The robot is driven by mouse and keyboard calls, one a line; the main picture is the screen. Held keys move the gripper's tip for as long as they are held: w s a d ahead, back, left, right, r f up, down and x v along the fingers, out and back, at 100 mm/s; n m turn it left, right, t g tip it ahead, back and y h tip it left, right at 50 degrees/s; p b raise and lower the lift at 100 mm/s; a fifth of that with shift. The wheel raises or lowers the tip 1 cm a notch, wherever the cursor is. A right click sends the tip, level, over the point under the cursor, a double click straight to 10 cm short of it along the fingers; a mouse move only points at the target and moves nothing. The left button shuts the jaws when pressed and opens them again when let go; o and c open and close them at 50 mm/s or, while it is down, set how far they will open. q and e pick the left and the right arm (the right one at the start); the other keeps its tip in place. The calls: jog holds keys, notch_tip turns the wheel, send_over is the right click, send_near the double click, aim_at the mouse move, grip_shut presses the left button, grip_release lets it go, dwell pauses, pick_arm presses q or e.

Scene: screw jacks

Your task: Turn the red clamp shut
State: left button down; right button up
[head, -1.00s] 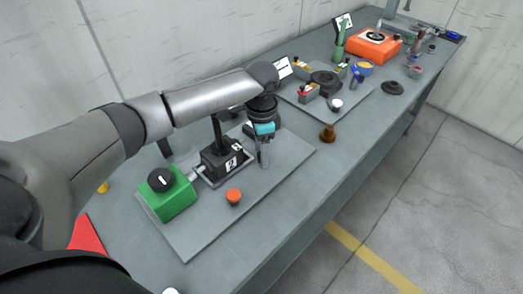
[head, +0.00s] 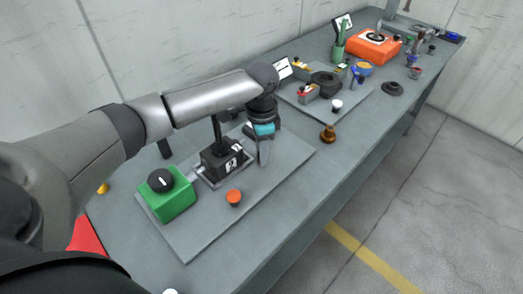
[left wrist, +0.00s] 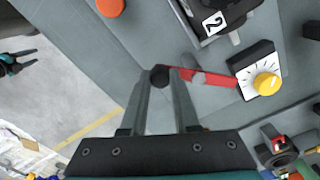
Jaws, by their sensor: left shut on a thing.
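The red clamp's lever (left wrist: 222,80) shows in the left wrist view as a red bar with a grey round part (left wrist: 197,78) on it and a black knob (left wrist: 159,77) at one end. My left gripper (left wrist: 168,76) is shut on the lever at its knob end. In the head view my left gripper (head: 263,158) points down at the grey plate, beside the black block marked 2, and hides the lever. A dark and teal gripper-like shape, likely my right gripper (left wrist: 18,63), shows over the floor; its jaws are too small to judge.
The black block (head: 221,163), a green box with a black dial (head: 170,197) and an orange button (head: 234,197) are near my left gripper. A yellow knob (left wrist: 267,84) is near the lever. A brown bell-shaped object (head: 328,134) stands near the table's front edge.

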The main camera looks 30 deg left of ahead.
pick_arm(q)
jog(key=shift+d+r+n+p, duration=0.15)
jog(key=shift+n+p, duration=0.15)
jog(key=shift+p, duration=0.35)
jog(key=w+d+n+p, duration=0.2)
jog(key=w+n+p, duration=0.4)
jog(key=n, duration=1.1)
jog(key=shift+w+d+p, duration=0.15)
jog(key=shift+w+p, duration=0.25)
jog(key=shift+w, duration=0.25)
jog(key=shift+n, duration=0.3)
jog(key=c, duration=0.7)
grip_release()
jog(key=shift+o, duration=0.2)
